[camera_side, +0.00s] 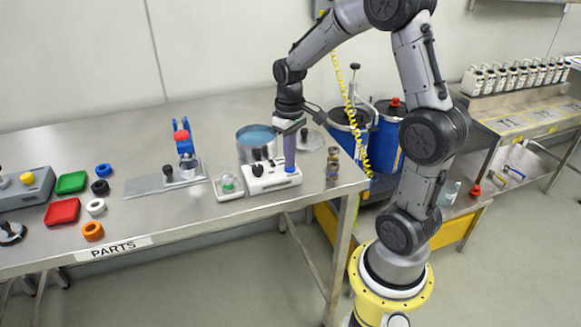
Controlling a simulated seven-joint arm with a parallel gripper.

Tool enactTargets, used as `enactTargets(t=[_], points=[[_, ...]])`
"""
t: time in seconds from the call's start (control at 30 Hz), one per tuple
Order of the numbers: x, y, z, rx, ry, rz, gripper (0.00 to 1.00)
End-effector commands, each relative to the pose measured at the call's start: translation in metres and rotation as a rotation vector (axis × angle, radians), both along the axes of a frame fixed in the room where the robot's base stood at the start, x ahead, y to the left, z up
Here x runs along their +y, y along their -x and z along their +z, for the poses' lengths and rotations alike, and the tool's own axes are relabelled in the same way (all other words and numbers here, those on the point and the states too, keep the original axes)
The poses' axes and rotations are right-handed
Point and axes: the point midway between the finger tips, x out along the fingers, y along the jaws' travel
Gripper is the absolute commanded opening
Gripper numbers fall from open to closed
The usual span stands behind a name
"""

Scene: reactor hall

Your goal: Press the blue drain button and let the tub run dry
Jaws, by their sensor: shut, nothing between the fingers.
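A round metal tub (244,153) with blue liquid showing in it stands near the right end of the steel table. A white control box (262,184) with black knobs stands in front of it. My gripper (290,168) is shut and empty, pointing down over the right part of this box. Its tip is at or just above the box top; I cannot tell whether it touches. I cannot make out the blue drain button, which may be hidden behind the fingertips.
A small tray with a green button (228,183) sits left of the box. A blue clamp stand (185,145) is farther left. A stack of small brownish pieces (333,163) stands right of the box. Blue drums (386,140) stand behind my arm. The table's back left is clear.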

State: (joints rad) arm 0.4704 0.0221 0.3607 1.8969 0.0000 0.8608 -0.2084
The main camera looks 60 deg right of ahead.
Motion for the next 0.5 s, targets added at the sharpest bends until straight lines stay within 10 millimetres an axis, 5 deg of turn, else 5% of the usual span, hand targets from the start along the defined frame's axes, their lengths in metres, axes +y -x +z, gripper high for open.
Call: enactTargets(t=[0.5], points=[[0.000,0.000,0.012,0.000,0.000,0.000,0.00]])
